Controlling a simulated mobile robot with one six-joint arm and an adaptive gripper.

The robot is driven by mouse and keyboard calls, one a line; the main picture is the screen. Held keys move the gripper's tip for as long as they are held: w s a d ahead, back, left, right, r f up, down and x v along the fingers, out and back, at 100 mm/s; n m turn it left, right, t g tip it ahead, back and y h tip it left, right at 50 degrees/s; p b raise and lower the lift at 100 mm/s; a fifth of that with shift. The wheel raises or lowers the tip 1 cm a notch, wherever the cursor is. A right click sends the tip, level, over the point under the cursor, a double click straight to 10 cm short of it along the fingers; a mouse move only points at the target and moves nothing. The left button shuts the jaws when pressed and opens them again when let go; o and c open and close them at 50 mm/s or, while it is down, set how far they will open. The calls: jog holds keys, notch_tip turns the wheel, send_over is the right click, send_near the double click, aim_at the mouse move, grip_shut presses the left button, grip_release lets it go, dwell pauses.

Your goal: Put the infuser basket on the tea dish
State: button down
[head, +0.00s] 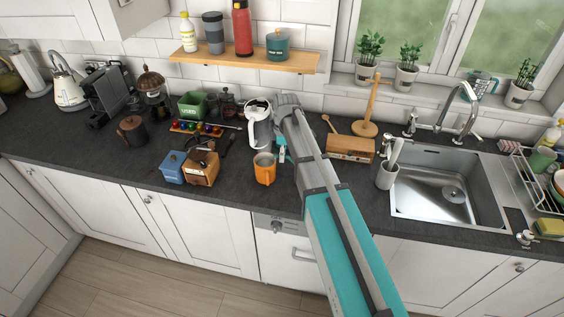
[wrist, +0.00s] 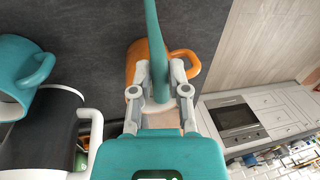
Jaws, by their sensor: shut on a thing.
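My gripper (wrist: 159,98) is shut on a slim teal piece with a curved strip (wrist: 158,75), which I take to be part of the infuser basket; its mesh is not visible. In the head view the gripper end is largely hidden by my arm, with a bit of teal showing beside the orange mug (head: 264,172). The orange mug also shows behind the held piece in the wrist view (wrist: 191,64); I cannot tell whether they touch. I cannot pick out the tea dish in either view.
A white kettle-like jug (head: 260,130) stands behind the mug. A teal mug (wrist: 18,70) shows at left in the wrist view. A grinder (head: 202,167) and blue box (head: 173,167) stand left.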

jog(key=shift+f+b, duration=0.4)
jog(key=shift+f, duration=0.4)
jog(key=c, duration=0.6)
grip_release()
jog(key=shift+r, duration=0.2)
jog(key=r+p, duration=0.4)
jog(key=w+r+p, duration=0.1)
jog(key=r+p, duration=0.2)
jog(key=p, duration=0.1)
jog(key=w+r+p, duration=0.1)
jog(key=r+p, duration=0.3)
jog(key=shift+d+r, duration=0.35)
jog(key=shift+w, duration=0.1)
